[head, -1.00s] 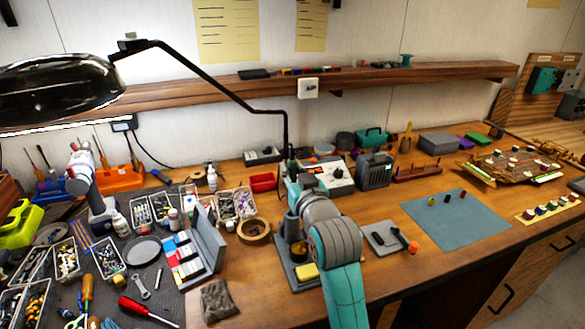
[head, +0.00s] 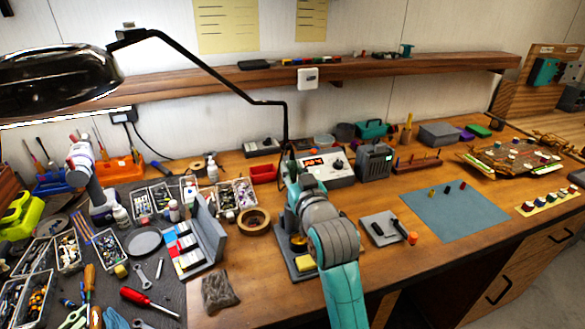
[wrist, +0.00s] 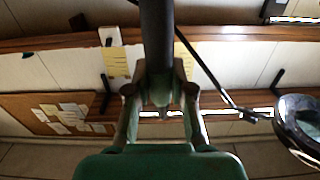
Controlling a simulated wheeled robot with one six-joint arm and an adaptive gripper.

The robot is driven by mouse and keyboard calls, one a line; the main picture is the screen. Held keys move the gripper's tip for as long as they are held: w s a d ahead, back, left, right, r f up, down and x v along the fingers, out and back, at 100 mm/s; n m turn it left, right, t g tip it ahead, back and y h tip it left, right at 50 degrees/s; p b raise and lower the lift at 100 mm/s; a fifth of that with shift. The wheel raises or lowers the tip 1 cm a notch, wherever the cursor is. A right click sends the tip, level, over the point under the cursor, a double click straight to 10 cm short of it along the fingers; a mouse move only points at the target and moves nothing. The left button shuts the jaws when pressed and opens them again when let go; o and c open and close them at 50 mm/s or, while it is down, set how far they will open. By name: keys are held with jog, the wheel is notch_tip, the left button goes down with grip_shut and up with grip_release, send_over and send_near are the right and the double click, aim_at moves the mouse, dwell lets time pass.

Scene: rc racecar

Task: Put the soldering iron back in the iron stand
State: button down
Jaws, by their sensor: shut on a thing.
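In the wrist view my gripper (wrist: 158,92) is shut on a dark, rod-shaped handle (wrist: 157,40), which looks like the soldering iron. The handle runs from between the fingertips to the picture's top edge; its tip cannot be made out. In the head view my teal and grey arm reaches over the bench and hides most of the gripper and iron. The iron stand (head: 306,275), a grey base with a yellow sponge (head: 305,263) and a dark upright holder, is just left of my forearm and partly covered by it. The gap between iron and holder cannot be judged.
The soldering station (head: 327,168) with a red display stands behind the arm.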

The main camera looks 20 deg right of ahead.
jog(key=shift+f, duration=1.25)
jog(key=c, duration=0.5)
grip_release()
jog(key=shift+c, duration=0.2)
jog(key=s+r, duration=0.2)
jog(key=s, duration=0.5)
dwell(0.6)
jog(key=shift+s, duration=0.1)
dwell(0.7)
